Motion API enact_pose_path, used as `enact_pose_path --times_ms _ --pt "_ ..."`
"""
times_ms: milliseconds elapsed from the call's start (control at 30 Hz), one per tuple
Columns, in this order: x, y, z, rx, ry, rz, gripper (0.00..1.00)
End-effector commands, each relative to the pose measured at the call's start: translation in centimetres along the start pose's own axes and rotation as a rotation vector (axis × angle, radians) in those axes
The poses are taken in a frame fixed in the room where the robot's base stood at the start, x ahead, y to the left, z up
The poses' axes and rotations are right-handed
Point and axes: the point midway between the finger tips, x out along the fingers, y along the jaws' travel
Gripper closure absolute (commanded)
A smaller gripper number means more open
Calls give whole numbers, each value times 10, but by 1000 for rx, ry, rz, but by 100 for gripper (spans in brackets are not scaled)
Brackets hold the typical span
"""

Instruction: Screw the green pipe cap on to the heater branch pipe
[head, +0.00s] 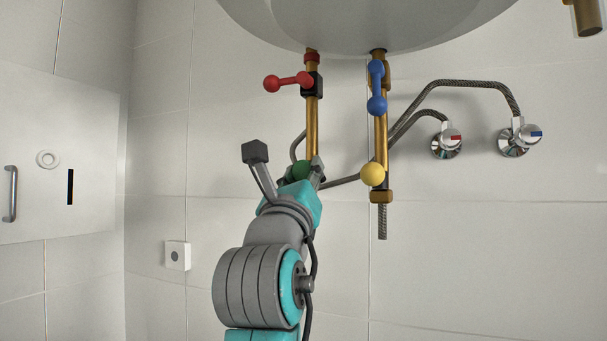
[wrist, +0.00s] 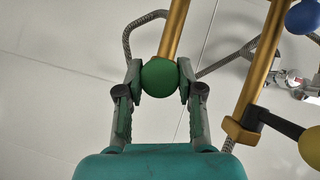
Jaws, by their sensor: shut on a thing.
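The green pipe cap (wrist: 159,78) is held between the two fingers of my gripper (wrist: 160,84), one finger on each side. In the head view the cap (head: 302,169) shows partly, behind my gripper (head: 301,172). The heater branch pipe (head: 311,130) is a brass pipe hanging from the heater, with a red-handled valve (head: 289,82) near its top. In the wrist view the pipe (wrist: 174,32) runs down to the cap. The cap is at the pipe's lower end; I cannot tell whether its thread is engaged.
The heater (head: 375,20) hangs above. To the right is a second brass pipe (head: 380,140) with a blue handle (head: 376,90) and a yellow ball (head: 372,174). Braided hoses (head: 460,84) run to two wall valves (head: 519,137). A white socket (head: 178,255) is on the wall.

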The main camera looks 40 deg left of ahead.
Motion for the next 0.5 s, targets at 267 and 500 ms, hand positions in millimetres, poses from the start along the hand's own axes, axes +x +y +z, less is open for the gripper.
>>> enact_pose_path --times_ms 267,500 --pt "0 0 0 12 0 -9 100" --pt "0 0 0 11 0 -8 34"
